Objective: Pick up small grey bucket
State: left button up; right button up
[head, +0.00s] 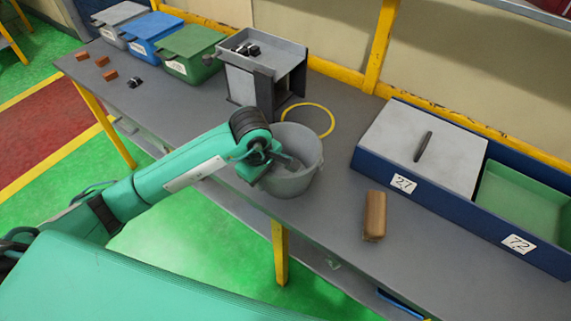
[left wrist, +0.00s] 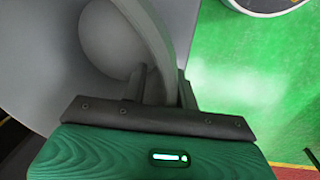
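The small grey bucket (head: 304,178) stands upright on the grey table near its front edge, in the middle of the head view. My left gripper (head: 266,172) is at the bucket's left side, and my arm hides part of that side. In the left wrist view the bucket's curved rim (left wrist: 150,40) runs down between the two fingers (left wrist: 160,88). The fingers sit close on both sides of the wall and look shut on it. The bucket's pale round inside bottom (left wrist: 108,42) shows to the left. My right gripper is not in view.
A yellow ring (head: 322,107) lies behind the bucket, beside a grey stand (head: 262,75). Green (head: 193,52), blue (head: 153,35) and grey (head: 118,20) bins are at the back left. A brown block (head: 375,215) and a blue tray (head: 440,205) are on the right.

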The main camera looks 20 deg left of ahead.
pick_arm(q)
grip_shut()
